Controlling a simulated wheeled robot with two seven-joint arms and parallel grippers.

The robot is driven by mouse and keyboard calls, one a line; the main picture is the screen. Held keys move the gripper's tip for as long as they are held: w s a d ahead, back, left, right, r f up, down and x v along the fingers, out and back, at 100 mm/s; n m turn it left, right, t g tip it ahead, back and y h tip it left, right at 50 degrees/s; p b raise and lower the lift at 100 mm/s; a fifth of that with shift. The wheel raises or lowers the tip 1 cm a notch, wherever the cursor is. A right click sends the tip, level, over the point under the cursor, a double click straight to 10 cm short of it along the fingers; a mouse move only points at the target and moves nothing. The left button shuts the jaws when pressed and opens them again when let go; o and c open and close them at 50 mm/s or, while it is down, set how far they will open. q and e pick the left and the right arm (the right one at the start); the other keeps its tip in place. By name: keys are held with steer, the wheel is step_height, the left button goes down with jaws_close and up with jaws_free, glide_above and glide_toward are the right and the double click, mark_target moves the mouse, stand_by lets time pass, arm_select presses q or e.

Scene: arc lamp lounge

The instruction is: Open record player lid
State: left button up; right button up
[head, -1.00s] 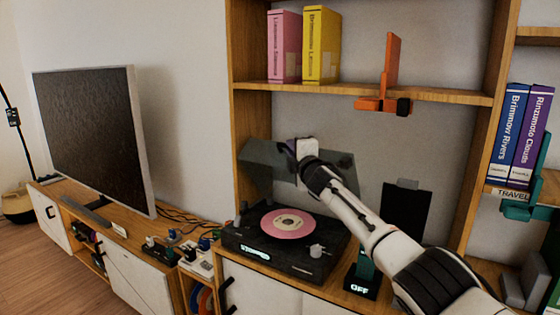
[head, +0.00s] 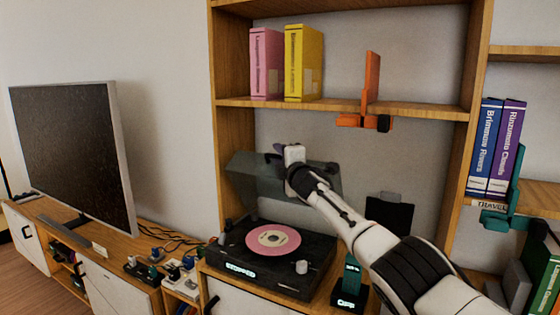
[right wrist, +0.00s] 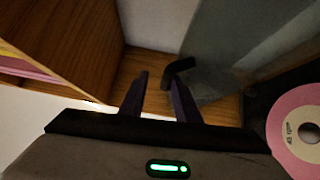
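The black record player (head: 230,258) stands on the wooden cabinet with a pink record (head: 273,240) on its platter. Its display reads "STOPPED". Its see-through grey lid (head: 256,178) is raised and stands steeply at the back. My right gripper (head: 276,152) is at the lid's upper edge and hides part of it. In the right wrist view, the two dark fingers (right wrist: 158,82) are apart with a gap between them. A black handle-like tab (right wrist: 180,68) on the lid (right wrist: 222,55) lies just beyond the right finger. My left gripper is not in view.
A shelf (head: 340,108) above holds a pink binder, a yellow binder and an orange object (head: 370,90). A lit "OFF" device (head: 350,290) stands right of the player. A television (head: 72,155) is at left. Books (head: 495,150) stand at right.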

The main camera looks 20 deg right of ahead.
steer(key=shift+a, duration=0.15)
steer(key=shift+s+d+r, duration=0.1)
steer(key=shift+d, duration=0.1)
steer(key=shift+s+d+r, duration=0.1)
steer(key=shift+d+r, duration=0.25)
steer(key=shift+d, duration=0.05)
steer(key=shift+s+d+r, duration=0.15)
steer(key=shift+s+p, duration=0.2)
steer(key=shift+p, duration=0.15)
steer(key=shift+s+a, duration=0.2)
steer(key=s+a+f, duration=0.1)
steer(key=s, duration=0.8)
steer(key=shift+a+f+p, duration=0.25)
steer(key=shift+p, duration=0.1)
